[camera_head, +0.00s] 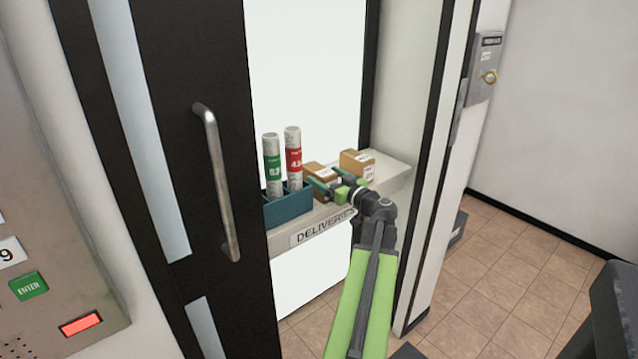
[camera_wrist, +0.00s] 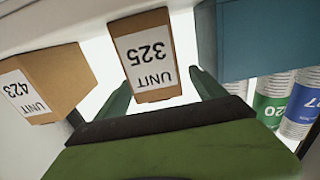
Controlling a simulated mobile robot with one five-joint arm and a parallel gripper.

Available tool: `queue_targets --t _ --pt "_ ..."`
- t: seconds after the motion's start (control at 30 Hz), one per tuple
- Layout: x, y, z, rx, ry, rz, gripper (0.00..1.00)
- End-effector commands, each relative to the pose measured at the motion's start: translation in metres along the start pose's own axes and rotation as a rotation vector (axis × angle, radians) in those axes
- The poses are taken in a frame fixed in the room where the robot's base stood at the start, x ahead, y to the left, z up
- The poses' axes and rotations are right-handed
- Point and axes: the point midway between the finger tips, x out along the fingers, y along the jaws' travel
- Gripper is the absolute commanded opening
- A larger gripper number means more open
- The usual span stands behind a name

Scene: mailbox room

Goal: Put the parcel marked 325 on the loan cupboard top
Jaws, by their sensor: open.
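The parcel marked 325 (camera_wrist: 148,50) is a small brown cardboard box with a white label, upside down in the wrist view. In the head view it stands on the deliveries shelf (camera_head: 395,172), beside the blue bin, and my gripper partly covers this parcel (camera_head: 314,168). My gripper (camera_head: 331,180) is open in front of it. In the wrist view the green fingers of my gripper (camera_wrist: 163,88) are spread near the box's lower edge, with nothing held. I cannot tell whether they touch it. I cannot make out the loan cupboard.
A parcel marked 423 (camera_wrist: 40,88) stands close by on the shelf. The blue bin (camera_head: 290,212) holds upright tubes (camera_head: 293,160). A dark sliding door (camera_head: 185,130) is at left and a door frame (camera_head: 432,180) at right.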

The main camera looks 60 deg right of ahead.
Motion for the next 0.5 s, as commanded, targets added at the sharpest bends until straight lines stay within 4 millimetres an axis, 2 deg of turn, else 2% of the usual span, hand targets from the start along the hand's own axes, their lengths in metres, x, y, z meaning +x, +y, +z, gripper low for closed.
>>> queue_targets --t 0.1,0.2,0.4,0.43,0.5 --pt "0.024 0.005 0.002 0.000 0.000 -0.003 0.80" --pt "0.039 0.004 0.002 0.000 0.000 -0.003 0.80" --pt "0.040 0.003 0.002 0.000 0.000 -0.001 0.80" --pt "0.040 0.003 0.002 0.000 0.000 -0.001 0.79" --pt "0.040 0.003 0.002 0.000 0.000 -0.001 0.70"
